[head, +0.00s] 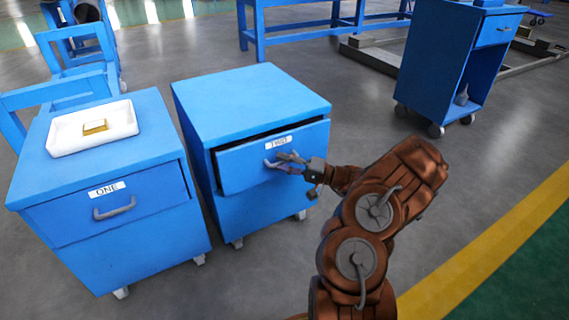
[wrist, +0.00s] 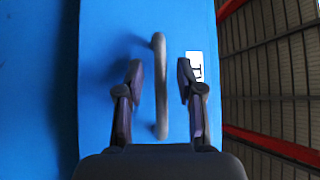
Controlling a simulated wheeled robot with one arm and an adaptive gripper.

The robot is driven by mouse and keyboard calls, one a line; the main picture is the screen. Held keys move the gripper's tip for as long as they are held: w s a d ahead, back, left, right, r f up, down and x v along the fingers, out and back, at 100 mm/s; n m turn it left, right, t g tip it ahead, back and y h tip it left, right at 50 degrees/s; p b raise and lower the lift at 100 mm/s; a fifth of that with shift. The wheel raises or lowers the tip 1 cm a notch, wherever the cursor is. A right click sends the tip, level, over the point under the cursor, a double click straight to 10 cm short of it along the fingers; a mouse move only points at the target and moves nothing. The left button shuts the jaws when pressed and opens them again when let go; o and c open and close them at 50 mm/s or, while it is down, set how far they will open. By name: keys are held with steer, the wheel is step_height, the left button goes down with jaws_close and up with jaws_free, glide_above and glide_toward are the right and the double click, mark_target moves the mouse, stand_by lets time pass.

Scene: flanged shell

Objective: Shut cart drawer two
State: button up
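The blue cart with the drawer labelled TWO stands in the middle of the head view. Its drawer two (head: 240,168) is partly open, with a dark gap along its top edge. The grey drawer handle (wrist: 160,85) runs upright in the wrist view, between my two fingers. My gripper (head: 285,162) is at the drawer front, over the handle. In the wrist view my gripper (wrist: 159,85) has its fingers apart, with space on each side of the handle. The TWO label (wrist: 195,68) is partly hidden by the right finger.
A blue cart with drawer one (head: 120,205), which looks shut, stands to the left. A white tray (head: 65,136) with a small yellow object (head: 95,127) lies on it. Another blue cart (head: 440,60) is at the back right. The floor (head: 400,135) between is clear.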

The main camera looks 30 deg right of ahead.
jaws_close()
stand_by(0.7)
